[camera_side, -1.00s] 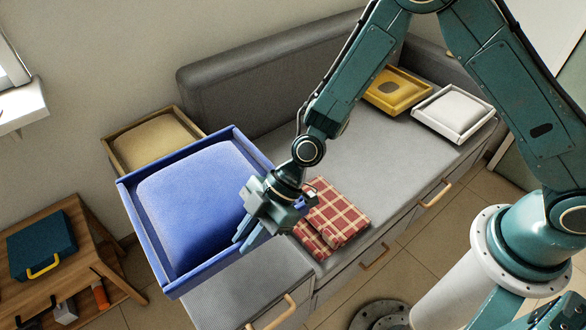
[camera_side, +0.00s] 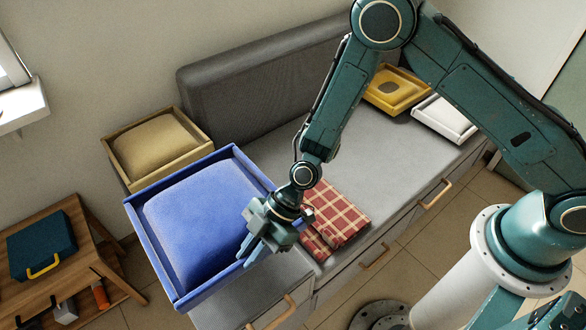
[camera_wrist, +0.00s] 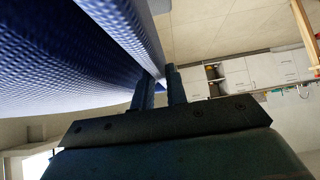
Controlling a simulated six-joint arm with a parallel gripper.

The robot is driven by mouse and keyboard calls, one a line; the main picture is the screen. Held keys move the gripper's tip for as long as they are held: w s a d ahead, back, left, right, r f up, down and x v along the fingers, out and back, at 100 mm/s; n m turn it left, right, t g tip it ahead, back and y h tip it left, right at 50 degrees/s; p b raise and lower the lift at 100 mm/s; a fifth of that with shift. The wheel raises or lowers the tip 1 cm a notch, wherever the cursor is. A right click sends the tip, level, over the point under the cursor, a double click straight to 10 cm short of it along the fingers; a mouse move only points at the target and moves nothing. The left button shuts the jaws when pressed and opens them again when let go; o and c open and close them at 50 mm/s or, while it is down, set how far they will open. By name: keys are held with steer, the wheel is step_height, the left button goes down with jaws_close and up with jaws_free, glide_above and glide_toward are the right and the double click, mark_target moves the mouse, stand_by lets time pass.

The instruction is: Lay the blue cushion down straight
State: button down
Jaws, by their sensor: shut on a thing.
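The blue cushion (camera_side: 195,220) sits inside a blue tray-like frame (camera_side: 150,262) at the left end of the grey bench. My gripper (camera_side: 250,250) is shut on the right wall of that frame. In the wrist view the fingers (camera_wrist: 160,92) close on the frame's edge (camera_wrist: 148,40), and the cushion's textured blue side (camera_wrist: 60,60) fills the upper left. The cushion and frame look tilted and held above the bench. Whether any part of the underside touches the bench is hidden.
A tan cushion in a wooden frame (camera_side: 125,170) stands close behind the blue one. A folded red checked cloth (camera_side: 335,215) lies right of my gripper. A yellow tray (camera_side: 395,90) and a white tray (camera_side: 445,118) sit at the bench's far right. The bench middle (camera_side: 370,160) is clear.

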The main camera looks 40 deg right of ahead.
step_height(320, 180, down, 9)
stand_by(0.4)
steer(key=shift+f, duration=2.3)
steer(key=c, duration=1.4)
jaws_free()
steer(key=shift+f, duration=0.15)
steer(key=v, duration=1.3)
steer(key=shift+s+d+r, duration=0.1)
steer(key=shift+d+r, duration=0.15)
steer(key=shift+r, duration=0.05)
steer(key=shift+r, duration=0.1)
